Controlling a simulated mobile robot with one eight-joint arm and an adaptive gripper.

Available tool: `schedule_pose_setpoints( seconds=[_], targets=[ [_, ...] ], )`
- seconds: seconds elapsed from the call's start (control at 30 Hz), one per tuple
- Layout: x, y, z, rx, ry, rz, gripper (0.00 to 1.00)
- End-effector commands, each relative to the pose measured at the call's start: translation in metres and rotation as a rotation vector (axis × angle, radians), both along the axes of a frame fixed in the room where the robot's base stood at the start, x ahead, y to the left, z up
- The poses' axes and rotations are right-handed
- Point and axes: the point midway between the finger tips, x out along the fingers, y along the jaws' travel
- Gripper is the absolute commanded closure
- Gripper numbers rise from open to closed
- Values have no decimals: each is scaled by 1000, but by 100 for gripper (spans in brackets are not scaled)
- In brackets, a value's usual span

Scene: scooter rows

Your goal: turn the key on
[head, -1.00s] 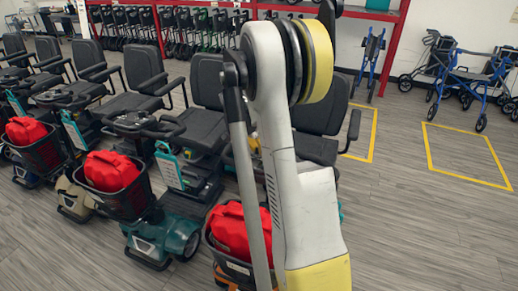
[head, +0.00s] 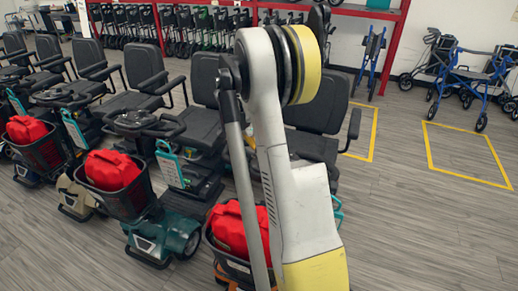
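No key shows in the head view. A row of mobility scooters runs across the left and middle. The nearest scooter has a black seat (head: 318,118) and a front basket with a red bag (head: 232,228); my arm hides its handlebar and console. The scooter to its left shows its handlebar and console (head: 140,122), a red bag (head: 112,170) in its basket and a teal front body (head: 165,232); any key on it is too small to tell. My gripper is not in view; only my arm's links show.
A red rack (head: 395,50) with folded walkers stands along the back. Blue rollators (head: 470,85) stand at the right, near yellow floor markings (head: 430,150). Several more scooters stand close together at the left.

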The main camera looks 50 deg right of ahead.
Motion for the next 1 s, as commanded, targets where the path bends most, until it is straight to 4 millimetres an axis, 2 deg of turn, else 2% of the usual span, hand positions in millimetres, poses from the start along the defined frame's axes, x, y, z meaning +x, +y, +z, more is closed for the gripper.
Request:
schedule_pose_setpoints(
  seconds=[0.33,0.43,0.57,0.8,1.0],
  targets=[
    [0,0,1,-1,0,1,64],
    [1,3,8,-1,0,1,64],
    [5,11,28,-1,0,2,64],
    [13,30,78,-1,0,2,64],
    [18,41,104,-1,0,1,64]
  ],
)
